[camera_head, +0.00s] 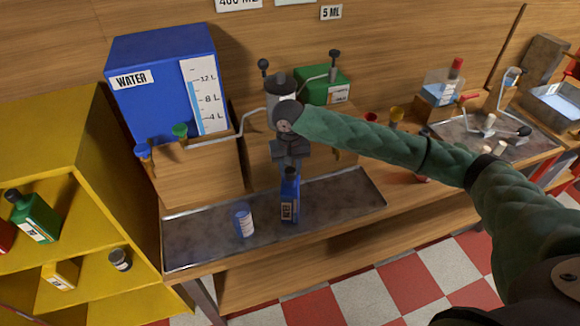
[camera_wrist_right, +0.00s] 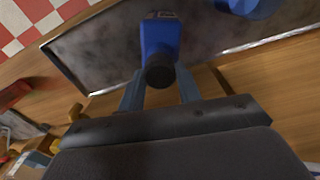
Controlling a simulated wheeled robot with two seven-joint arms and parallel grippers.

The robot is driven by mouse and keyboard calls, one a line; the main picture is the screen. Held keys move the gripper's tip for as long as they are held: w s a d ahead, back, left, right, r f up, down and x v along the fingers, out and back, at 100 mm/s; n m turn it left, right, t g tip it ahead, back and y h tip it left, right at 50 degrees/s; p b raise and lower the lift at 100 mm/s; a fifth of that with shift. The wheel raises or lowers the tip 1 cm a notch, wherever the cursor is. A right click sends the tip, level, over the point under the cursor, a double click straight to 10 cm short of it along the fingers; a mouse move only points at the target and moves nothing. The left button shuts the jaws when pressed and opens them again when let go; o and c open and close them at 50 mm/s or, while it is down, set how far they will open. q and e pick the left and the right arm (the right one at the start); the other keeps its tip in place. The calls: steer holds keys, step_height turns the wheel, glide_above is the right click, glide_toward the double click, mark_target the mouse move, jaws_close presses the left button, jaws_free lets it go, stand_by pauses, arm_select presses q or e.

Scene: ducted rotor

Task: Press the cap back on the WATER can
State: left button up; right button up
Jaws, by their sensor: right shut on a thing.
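A slim blue can (camera_head: 290,200) with a pale label stands upright on the grey metal tray; the label is too small to read surely. Its dark cap (camera_wrist_right: 160,72) is on top, facing the camera in the right wrist view, where the blue body (camera_wrist_right: 160,38) shows behind it. My right gripper (camera_head: 290,168) is above the can, pointing down, its fingers on both sides of the can's upper part. It is shut on the can. Whether the cap is seated fully I cannot tell. My left gripper is not in view.
A blue WATER tank (camera_head: 165,75) stands behind on a wooden block. A yellow shelf (camera_head: 55,130) is at left. The tray's right part is clear.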

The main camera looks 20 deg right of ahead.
stand_by(0.4)
steer(key=o, duration=1.5)
steer(key=shift+r+p, duration=1.3)
steer(key=shift+p, duration=0.15)
steer(key=shift+r+p, duration=0.6)
steer(key=shift+r, duration=1.6)
